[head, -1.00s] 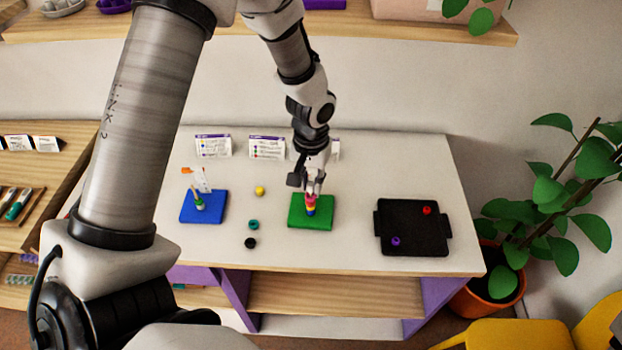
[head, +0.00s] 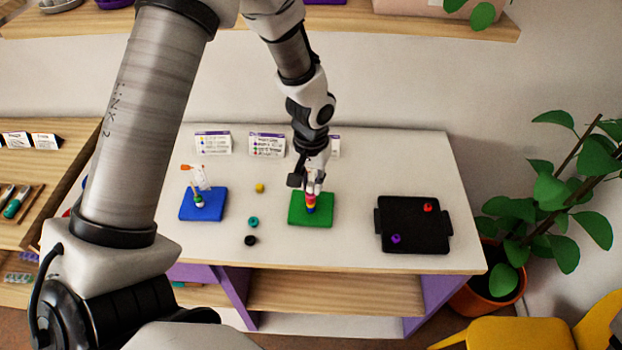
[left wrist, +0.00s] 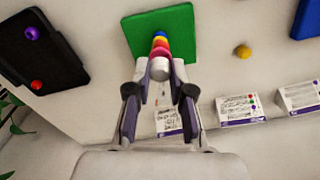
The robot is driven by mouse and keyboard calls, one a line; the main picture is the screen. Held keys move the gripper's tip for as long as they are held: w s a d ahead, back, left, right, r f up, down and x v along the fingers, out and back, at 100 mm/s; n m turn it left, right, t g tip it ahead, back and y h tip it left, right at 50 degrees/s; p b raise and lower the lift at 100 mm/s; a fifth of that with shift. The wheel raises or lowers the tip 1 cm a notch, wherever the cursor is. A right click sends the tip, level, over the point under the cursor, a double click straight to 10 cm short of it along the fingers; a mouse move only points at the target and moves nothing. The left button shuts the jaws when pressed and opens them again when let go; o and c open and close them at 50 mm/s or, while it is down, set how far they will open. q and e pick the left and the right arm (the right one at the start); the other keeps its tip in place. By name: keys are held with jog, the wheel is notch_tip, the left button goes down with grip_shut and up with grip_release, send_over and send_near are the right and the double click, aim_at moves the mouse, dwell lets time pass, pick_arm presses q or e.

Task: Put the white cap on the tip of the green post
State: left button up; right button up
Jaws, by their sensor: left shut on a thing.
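The green board (head: 325,217) stands on the table with a post carrying a stack of coloured beads (head: 311,203), with red, yellow and purple or blue among them. The post itself is hidden by the beads and my gripper. My left gripper (head: 310,184) is above the stack, pointing down. In the left wrist view, the white cap (left wrist: 159,69) is between the fingertips of my left gripper (left wrist: 159,72), lined up over the stack. The green board (left wrist: 180,30) lies beyond it. I cannot tell whether the cap touches the post tip. My right gripper is not seen.
A blue board (head: 213,212) with a post and flag stands at left. Loose yellow (head: 260,188), teal (head: 253,222) and black (head: 250,240) beads lie between the boards. A black tray (head: 413,230) at right holds a red and a purple bead. Cards (head: 267,145) stand behind.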

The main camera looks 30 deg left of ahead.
pick_arm(q)
jog(key=o, duration=0.8)
jog(key=shift+c, duration=0.2)
notch_tip(320, 180, up, 12)
